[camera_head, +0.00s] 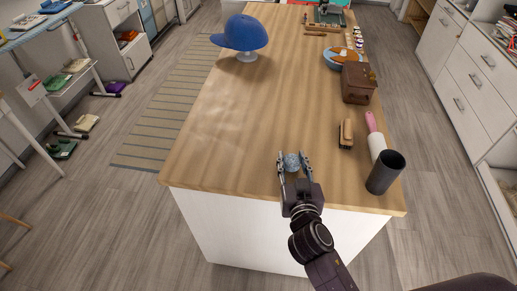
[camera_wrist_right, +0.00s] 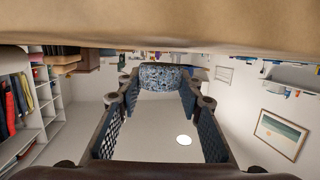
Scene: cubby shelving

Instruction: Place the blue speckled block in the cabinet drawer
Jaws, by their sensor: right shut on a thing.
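The blue speckled block (camera_head: 292,162) is between the fingers of my right gripper (camera_head: 293,165), over the near end of the wooden table (camera_head: 230,125). In the right wrist view, the speckled block (camera_wrist_right: 159,77) is held between the fingertips of my right gripper (camera_wrist_right: 160,85), close to the tabletop edge (camera_wrist_right: 160,45). I cannot tell whether the block touches the table. White cabinet drawers (camera_head: 483,62) stand at the right and look shut. Another white cabinet (camera_head: 132,55) at the upper left has an open part with things in it. My left gripper is not in view.
A dark cup (camera_head: 385,172), a pink-handled roller (camera_head: 375,140) and a brush (camera_head: 346,133) are right of my gripper. A brown box (camera_head: 358,83), a blue bowl (camera_head: 338,62) and a blue cap (camera_head: 241,34) stand farther back. The table's left middle is clear.

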